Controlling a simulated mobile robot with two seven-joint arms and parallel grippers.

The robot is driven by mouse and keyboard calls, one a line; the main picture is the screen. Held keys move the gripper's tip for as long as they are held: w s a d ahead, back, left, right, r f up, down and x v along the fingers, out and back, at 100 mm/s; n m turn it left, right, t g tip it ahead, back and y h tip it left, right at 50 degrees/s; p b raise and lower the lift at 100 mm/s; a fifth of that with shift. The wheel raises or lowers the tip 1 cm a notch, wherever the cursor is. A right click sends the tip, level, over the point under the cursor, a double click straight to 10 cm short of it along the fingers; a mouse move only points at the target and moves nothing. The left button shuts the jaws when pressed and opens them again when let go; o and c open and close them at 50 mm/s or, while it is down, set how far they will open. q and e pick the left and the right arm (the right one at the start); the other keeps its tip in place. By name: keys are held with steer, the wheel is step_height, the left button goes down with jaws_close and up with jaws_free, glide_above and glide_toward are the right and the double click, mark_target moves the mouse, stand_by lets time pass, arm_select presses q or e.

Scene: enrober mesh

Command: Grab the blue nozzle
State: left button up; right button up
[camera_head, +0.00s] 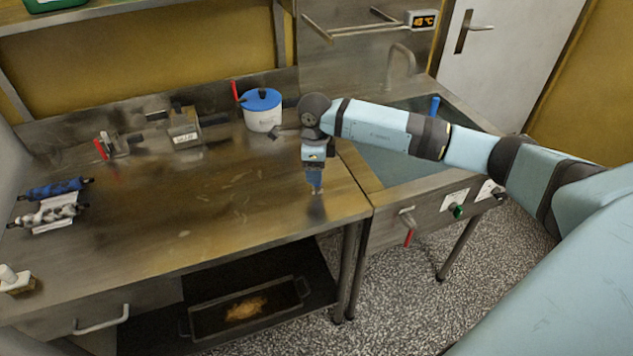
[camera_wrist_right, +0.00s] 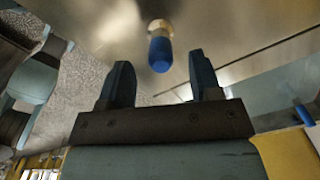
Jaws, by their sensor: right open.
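The blue nozzle (camera_wrist_right: 160,52) shows in the right wrist view, with a pale brass-coloured end, over the steel worktop. It appears between and just beyond the two fingertips, with space on both sides. My right gripper (camera_head: 315,188) points down over the front right part of the worktop in the head view. Its blue fingers are apart and hold nothing; they also show in the right wrist view (camera_wrist_right: 160,78). In the head view I cannot tell the nozzle from the blue fingers. My left gripper is not in view.
The steel worktop (camera_head: 215,205) is mostly clear left of my gripper. A white pot with a blue lid (camera_head: 262,108) stands behind it. Blue and grey rollers (camera_head: 55,188) lie at the left. A sink (camera_head: 400,165) with another blue object (camera_head: 435,106) is at the right.

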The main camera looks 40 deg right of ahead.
step_height(320, 180, down, 5)
steer(key=shift+d+r+p, duration=0.1)
steer(key=shift+p, duration=0.3)
steer(key=c, duration=1)
steer(key=shift+c, duration=0.2)
